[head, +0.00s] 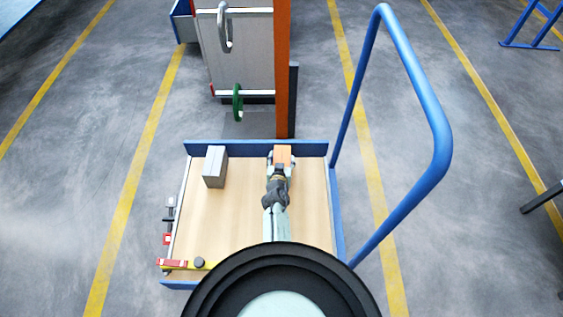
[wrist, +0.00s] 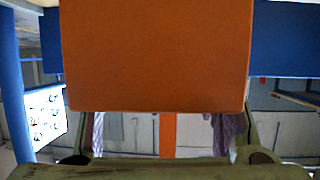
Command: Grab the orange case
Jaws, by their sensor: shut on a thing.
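The orange case (head: 283,152) is a small box at the far edge of the wooden cart top (head: 230,222), right of its middle. My gripper (head: 281,160) is at the case, with a finger on each side of it. In the wrist view the case (wrist: 155,55) fills the upper middle, and my gripper (wrist: 168,135) is shut on it. The case's underside and its contact with the cart top are hidden.
A grey box (head: 215,167) stands left of the case. Red and yellow tools (head: 185,264) lie at the near left. A blue rim (head: 240,148) and a tall blue handle (head: 435,110) bound the cart. An orange post (head: 283,70) and panel stand behind.

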